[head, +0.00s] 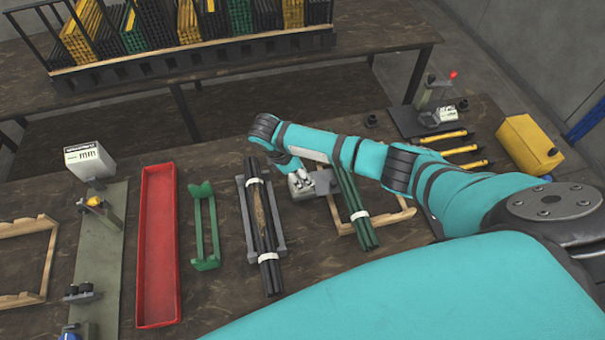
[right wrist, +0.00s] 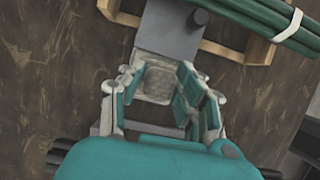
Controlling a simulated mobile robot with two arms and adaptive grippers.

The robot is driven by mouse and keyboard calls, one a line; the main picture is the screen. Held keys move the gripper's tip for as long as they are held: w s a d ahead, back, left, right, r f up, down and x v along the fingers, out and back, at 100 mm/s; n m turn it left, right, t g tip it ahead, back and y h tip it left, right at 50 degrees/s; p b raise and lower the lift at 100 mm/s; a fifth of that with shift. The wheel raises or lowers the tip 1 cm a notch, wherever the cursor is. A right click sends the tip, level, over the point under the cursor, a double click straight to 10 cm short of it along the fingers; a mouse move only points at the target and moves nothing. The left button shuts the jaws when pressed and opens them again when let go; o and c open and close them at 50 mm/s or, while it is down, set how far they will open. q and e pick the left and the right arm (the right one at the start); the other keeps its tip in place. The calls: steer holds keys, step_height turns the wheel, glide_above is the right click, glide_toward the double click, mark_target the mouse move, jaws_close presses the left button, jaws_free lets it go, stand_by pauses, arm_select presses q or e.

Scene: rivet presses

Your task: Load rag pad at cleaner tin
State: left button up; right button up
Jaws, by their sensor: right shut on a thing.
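The cleaner tin appears to be the small grey metal box (head: 303,194) with a flat grey plate, perhaps its lid, on its right side; in the right wrist view that plate (right wrist: 168,38) lies just beyond my fingers. My right gripper (head: 297,180) points down at the box; in its wrist view the gripper (right wrist: 165,88) has its fingers around a pale beige-grey patch (right wrist: 158,82), which may be the rag pad. The fingers hide part of it, and I cannot tell how deep it sits in the box. My left gripper is out of view.
A dark rod bundle (head: 265,230) in a grey cradle lies left of the box. Green rods (head: 356,205) on a wooden rack (head: 402,212) lie right. A green cradle (head: 206,235), red tray (head: 158,250) and press (head: 100,230) stand further left; a yellow can (head: 528,145) stands right.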

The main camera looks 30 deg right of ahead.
stand_by(0.4)
steer(key=shift+f, duration=0.25)
steer(key=shift+f, duration=0.1)
stand_by(1.9)
step_height(320, 180, up, 7)
steer(key=p, duration=0.8)
stand_by(0.4)
stand_by(0.4)
